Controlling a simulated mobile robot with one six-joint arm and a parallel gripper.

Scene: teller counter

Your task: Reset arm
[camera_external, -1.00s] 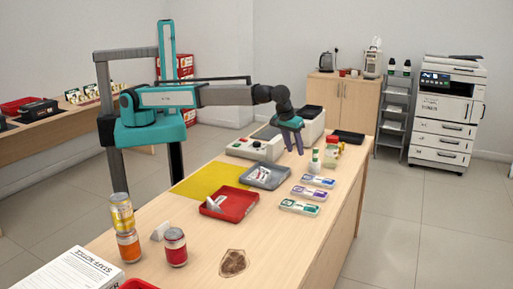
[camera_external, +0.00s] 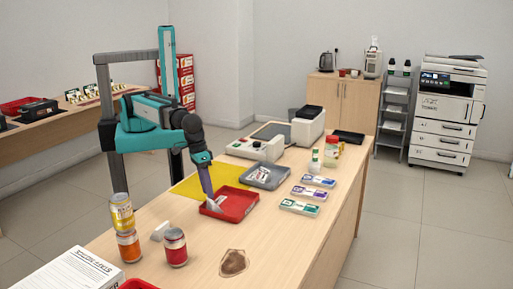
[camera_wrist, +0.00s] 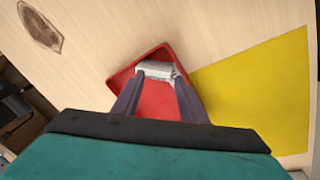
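My gripper (camera_external: 209,198) points down over the left part of the red tray (camera_external: 240,207) on the counter. In the wrist view its two dark fingers (camera_wrist: 158,80) stand apart, with a white and grey object (camera_wrist: 157,68) at their tips. This object lies in the red tray (camera_wrist: 151,50), and also shows just under the fingertips in the external view (camera_external: 214,207). The fingers look open. I cannot tell whether they touch the object.
A yellow mat (camera_external: 190,187) and a grey tray (camera_external: 264,178) lie beside the red tray. Cans (camera_external: 174,248) stand at the near left. Several small packs (camera_external: 299,207) lie to the right. A brown patch (camera_external: 233,263) marks the bare front counter.

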